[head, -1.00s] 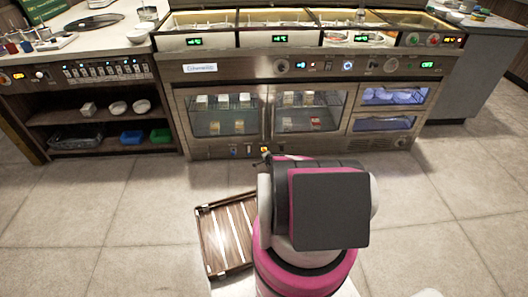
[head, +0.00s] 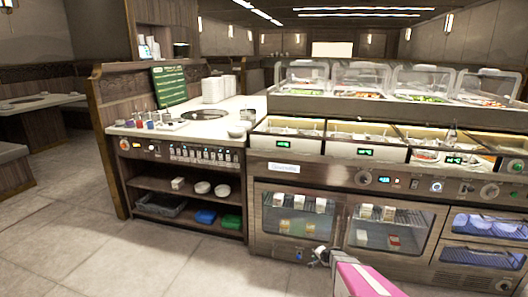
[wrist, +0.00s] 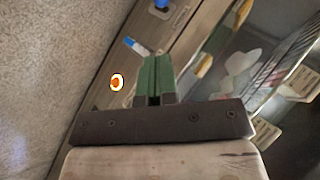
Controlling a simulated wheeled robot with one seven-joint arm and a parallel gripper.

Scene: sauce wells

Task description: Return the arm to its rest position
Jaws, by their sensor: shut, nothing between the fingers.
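The gripper points along the cabinet's lower panel, beside an orange-lit round button (wrist: 117,82). No gap to the panel can be judged.
The steel counter (head: 285,169) has glass-doored cabinets with small containers inside. Sauce wells (head: 295,126) lie on top. A side counter (head: 212,128) with open shelves stands left. Tiled floor (head: 110,262) is clear at the front left.

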